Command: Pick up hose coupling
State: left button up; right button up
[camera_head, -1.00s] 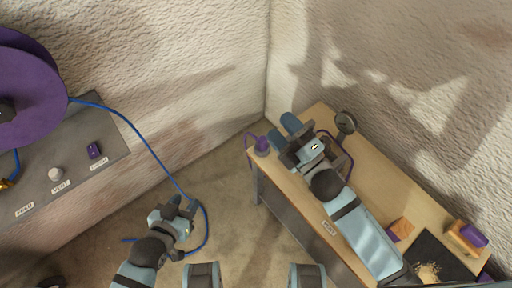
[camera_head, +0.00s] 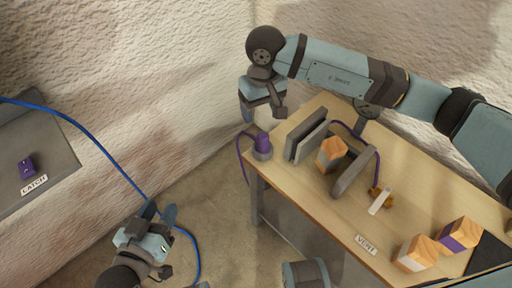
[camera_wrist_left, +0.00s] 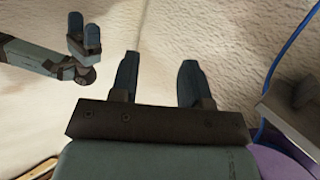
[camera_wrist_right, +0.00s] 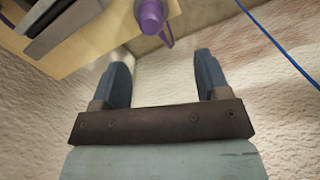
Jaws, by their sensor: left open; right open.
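No part is clearly marked as the hose coupling. A purple cylinder (camera_head: 262,143) on a grey base stands upright at the bench's near-left corner, with a thin purple line beside it. It also shows at the top of the right wrist view (camera_wrist_right: 150,14). A small brass-coloured piece (camera_head: 379,196) lies on the bench near the purple line's other end. My right gripper (camera_head: 264,112) is open and empty, above and behind the purple cylinder, apart from it. My left gripper (camera_head: 159,212) is open and empty, low at the left, beside the blue hose (camera_head: 100,150).
A grey shelf (camera_head: 60,140) with a purple latch piece (camera_head: 27,166) is at the left.

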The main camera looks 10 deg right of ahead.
aim_at(263, 136)
jog(key=f, duration=0.3)
jog(key=f+b, duration=0.1)
jog(key=f, duration=0.5)
jog(key=shift+w+d+b, duration=0.3)
jog(key=shift+d+b, duration=0.05)
notch_tip(263, 136, down, 4)
jog(key=shift+w+d+r+b, duration=0.1)
jog(key=shift+r+b, duration=0.05)
jog(key=shift+b, duration=0.45)
jog(key=shift+f, duration=0.45)
pick_arm(q)
jog(key=r+t, duration=0.1)
jog(key=d+r+h, duration=0.1)
jog(key=r, duration=0.1)
jog(key=d+r+t+h, duration=0.1)
jog(key=r, duration=0.1)
jog(key=shift+w+d+r+t, duration=0.15)
jog(key=shift+w+r+t, duration=0.1)
jog(key=shift+w+t, duration=0.05)
pick_arm(e)
jog(key=c, duration=1)
